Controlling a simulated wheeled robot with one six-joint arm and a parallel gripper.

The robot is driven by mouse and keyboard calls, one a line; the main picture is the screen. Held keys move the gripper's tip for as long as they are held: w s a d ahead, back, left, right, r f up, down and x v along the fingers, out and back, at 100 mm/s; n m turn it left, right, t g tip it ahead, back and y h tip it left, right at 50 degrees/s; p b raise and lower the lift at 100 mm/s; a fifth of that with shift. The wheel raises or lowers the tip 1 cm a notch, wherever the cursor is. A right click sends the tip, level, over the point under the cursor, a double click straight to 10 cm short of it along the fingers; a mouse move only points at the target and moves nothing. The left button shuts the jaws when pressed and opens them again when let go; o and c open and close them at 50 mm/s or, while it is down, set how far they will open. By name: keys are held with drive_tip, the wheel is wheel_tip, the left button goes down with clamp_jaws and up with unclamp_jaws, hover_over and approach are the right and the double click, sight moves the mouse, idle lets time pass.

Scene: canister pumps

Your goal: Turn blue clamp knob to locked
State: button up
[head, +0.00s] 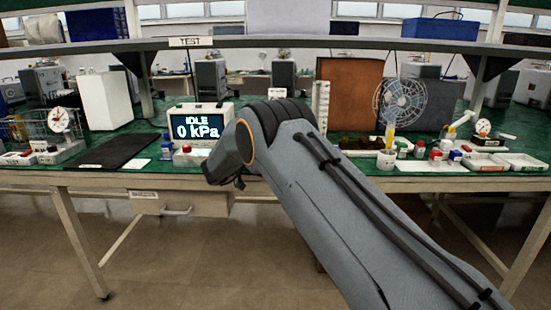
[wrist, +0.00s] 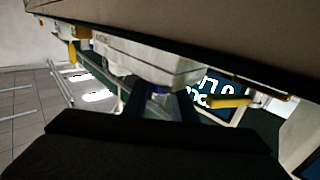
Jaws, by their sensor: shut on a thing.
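In the wrist view, the two dark fingers of my gripper (wrist: 160,108) reach out from the black palm. They are shut on a dark blue part, the blue clamp knob (wrist: 160,98), mostly hidden between them. A white body (wrist: 150,62) lies just beyond the fingers. The knob's angle and any locked mark cannot be made out. In the head view my wrist is at the table's front edge, below the display, and hides the knob. The display (head: 200,125) reads IDLE, 0 kPa.
A small blue-topped item (head: 166,148) and a red knob (head: 186,150) stand left of my wrist. A black mat (head: 112,150) lies further left on the green table (head: 150,182). White trays (head: 525,161) and small coloured containers stand at the right. A shelf (head: 270,44) crosses above.

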drive_tip(key=shift+w+f+m+g+h+b, duration=0.15)
drive_tip(key=shift+m+g+h+b, duration=0.95)
drive_tip(key=shift+b, duration=1.1)
drive_tip(key=shift+r+g+b, duration=0.2)
drive_tip(key=shift+g+b, duration=0.3)
drive_tip(key=o, duration=1)
drive_tip(key=shift+o, duration=0.2)
